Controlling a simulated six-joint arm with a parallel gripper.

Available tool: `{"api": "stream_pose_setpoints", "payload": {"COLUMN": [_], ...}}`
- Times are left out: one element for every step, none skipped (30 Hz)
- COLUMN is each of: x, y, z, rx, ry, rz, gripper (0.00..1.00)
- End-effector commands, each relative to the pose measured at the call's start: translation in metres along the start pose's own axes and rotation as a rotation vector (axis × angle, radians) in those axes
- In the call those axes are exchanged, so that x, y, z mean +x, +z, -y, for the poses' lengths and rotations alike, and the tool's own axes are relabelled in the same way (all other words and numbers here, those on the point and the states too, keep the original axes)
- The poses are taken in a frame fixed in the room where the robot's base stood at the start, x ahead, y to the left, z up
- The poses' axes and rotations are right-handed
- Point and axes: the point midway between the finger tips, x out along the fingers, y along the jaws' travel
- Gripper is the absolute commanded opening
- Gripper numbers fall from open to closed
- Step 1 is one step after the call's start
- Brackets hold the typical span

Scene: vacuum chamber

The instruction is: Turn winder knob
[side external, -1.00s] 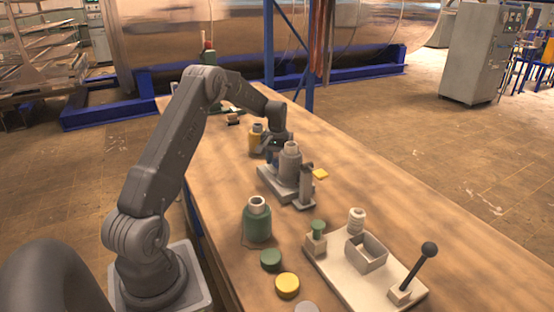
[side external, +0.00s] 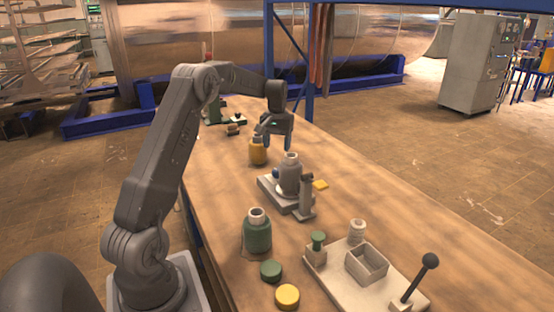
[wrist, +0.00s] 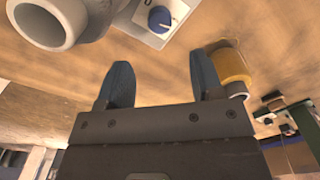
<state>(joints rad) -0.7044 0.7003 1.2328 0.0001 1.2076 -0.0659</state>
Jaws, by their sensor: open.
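The winder (side external: 290,178) is a grey device with an upright cylinder on a light base, standing on the wooden table in the side view. Its blue knob (wrist: 160,19) with a white pointer mark shows at the top of the wrist view, on a pale plate with markings. The knob is small and hard to read in the side view. My gripper (side external: 275,142) is open and empty, pointing down above and behind the winder. In the wrist view its two blue-grey fingers (wrist: 158,78) are apart, with bare table between them and the knob beyond, untouched.
A yellow bottle (side external: 258,153) stands close beside my gripper. A green bottle (side external: 257,232), green lid (side external: 271,270) and yellow lid (side external: 287,296) are nearer the camera. A white board (side external: 335,268) with a lever is at front right. The table's right side is mostly clear.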

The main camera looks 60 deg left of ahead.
Motion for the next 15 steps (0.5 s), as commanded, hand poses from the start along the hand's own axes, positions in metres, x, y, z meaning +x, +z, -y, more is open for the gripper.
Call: {"api": "stream_pose_setpoints", "payload": {"x": [-0.010,-0.015,-0.020,-0.024,-0.028,-0.031,-0.034,-0.035,-0.037,-0.038,-0.039,-0.039,-0.039,-0.039,-0.039], "y": [-0.001,0.000,-0.001,0.000,0.000,0.000,0.000,0.000,0.000,0.000,0.000,0.000,0.000,0.000,0.000], "z": [0.000,0.000,0.000,0.000,0.000,0.000,0.000,0.000,0.000,0.000,0.000,0.000,0.000,0.000,0.000], "rx": [0.000,0.000,0.000,0.000,0.000,0.000,0.000,0.000,0.000,0.000,0.000,0.000,0.000,0.000,0.000], "ry": [0.000,0.000,0.000,0.000,0.000,0.000,0.000,0.000,0.000,0.000,0.000,0.000,0.000,0.000,0.000], "rz": [-0.004,-0.002,-0.003,-0.002,-0.002,-0.002,-0.001,-0.001,0.000,0.000,0.000,0.000,0.000,0.000,0.000], "gripper": [0.60,0.60,0.60,0.60,0.60,0.60,0.60,0.60,0.60,0.60,0.60,0.60,0.60,0.60,0.60]}}
